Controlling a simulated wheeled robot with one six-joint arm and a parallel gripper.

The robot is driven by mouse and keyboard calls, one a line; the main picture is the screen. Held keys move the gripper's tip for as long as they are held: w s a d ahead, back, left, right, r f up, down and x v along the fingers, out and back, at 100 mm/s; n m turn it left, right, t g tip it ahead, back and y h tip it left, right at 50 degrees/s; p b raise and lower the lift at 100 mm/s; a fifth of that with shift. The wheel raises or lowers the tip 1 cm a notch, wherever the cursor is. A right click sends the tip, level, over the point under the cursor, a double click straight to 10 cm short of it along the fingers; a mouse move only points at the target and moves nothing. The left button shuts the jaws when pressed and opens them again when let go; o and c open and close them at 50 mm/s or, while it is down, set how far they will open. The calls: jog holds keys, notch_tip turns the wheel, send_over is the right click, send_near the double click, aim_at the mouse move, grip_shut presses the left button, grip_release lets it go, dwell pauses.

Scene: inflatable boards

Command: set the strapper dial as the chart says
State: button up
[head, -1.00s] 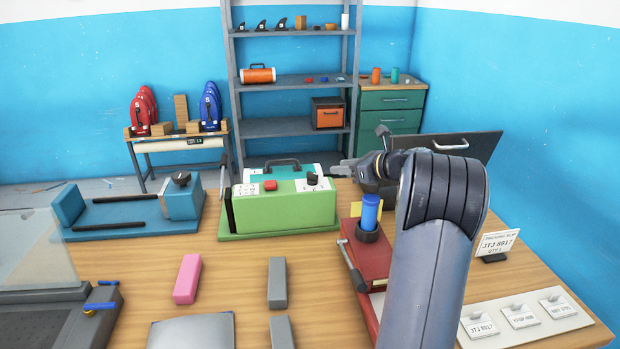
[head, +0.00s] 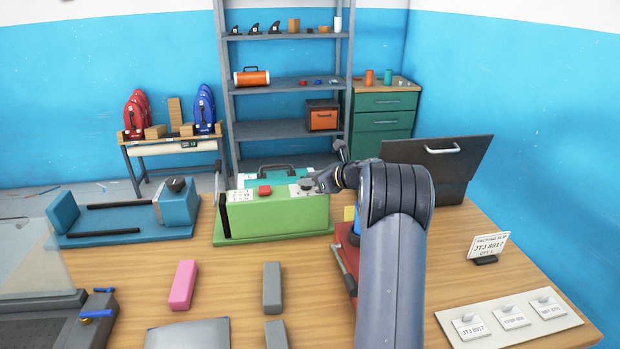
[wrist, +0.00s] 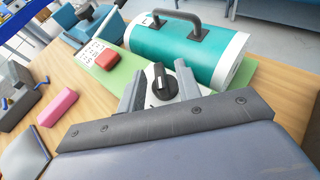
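The strapper (head: 280,217) is a green machine on the table. On its top are a white chart (head: 241,194), a red button (head: 265,190) and a black dial knob (head: 306,184). In the wrist view the knob (wrist: 162,88) stands on a white plate, with a pale mark on it. My gripper (wrist: 159,86) is open, one finger on each side of the knob; I cannot tell whether they touch it. In the head view my gripper (head: 321,180) is at the strapper's right end. The chart (wrist: 98,53) is too small to read.
A teal roll with a dark handle (wrist: 185,42) lies just behind the strapper. A blue press (head: 178,205) stands left, a red device (head: 346,255) right, mostly behind my arm. A pink block (head: 183,285) and grey blocks lie in front.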

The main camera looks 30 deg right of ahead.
jog(key=shift+c, duration=0.4)
grip_shut()
